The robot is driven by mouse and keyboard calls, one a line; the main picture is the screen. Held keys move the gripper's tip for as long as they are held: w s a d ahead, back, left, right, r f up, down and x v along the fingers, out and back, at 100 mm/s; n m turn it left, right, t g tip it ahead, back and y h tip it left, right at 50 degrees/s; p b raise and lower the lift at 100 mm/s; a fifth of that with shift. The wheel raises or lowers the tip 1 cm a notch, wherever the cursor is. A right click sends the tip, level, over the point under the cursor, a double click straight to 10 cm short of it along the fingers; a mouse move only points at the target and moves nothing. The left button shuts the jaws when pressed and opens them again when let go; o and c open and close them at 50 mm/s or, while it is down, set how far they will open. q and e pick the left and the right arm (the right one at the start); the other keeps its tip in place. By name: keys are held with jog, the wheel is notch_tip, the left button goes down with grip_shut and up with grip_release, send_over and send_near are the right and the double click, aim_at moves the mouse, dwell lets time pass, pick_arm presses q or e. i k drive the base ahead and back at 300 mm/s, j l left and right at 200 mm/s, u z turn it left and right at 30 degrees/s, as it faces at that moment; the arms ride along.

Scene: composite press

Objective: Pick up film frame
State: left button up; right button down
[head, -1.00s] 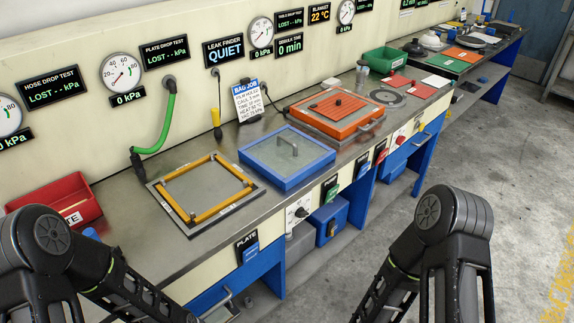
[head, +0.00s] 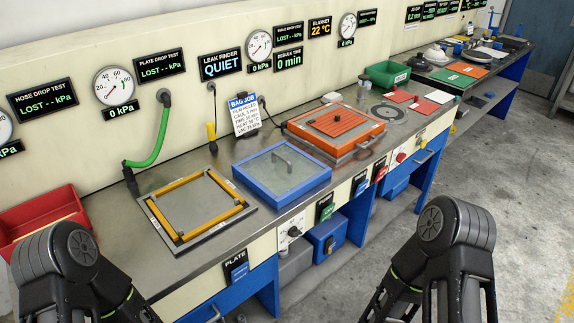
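The film frame appears to be the blue square frame (head: 240,178) lying flat on the bench at the centre of the head view. It has a greyish see-through sheet and a grey bar handle (head: 283,162) on top. To its left, a yellow square frame (head: 180,229) lies on a metal plate (head: 196,205). Only dark links of my two arms show, at the lower left and lower right. Both grippers are outside the picture, and nothing touches the blue frame.
An orange press-like unit (head: 335,121) stands just right of the blue frame. A red bin (head: 42,215) is at the left, and a green bin (head: 387,73) is farther back. A green hose (head: 152,148) hangs at the wall. Open floor (head: 480,180) lies right of the bench.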

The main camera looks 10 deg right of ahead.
aim_at(281, 173)
jog(key=i+l, duration=0.15)
jog(key=l, duration=0.25)
jog(key=i+l+u, duration=0.15)
jog(key=l, duration=0.25)
jog(key=i+l, duration=0.15)
jog(key=l, duration=0.3)
jog(key=i+l+u, duration=0.1)
jog(key=l, duration=0.3)
jog(key=i+l+u, duration=0.1)
jog(key=l, duration=0.35)
jog(key=i+l, duration=0.2)
jog(key=l, duration=0.25)
jog(key=i+l+u, duration=0.15)
jog(key=l, duration=0.3)
jog(key=k, duration=0.05)
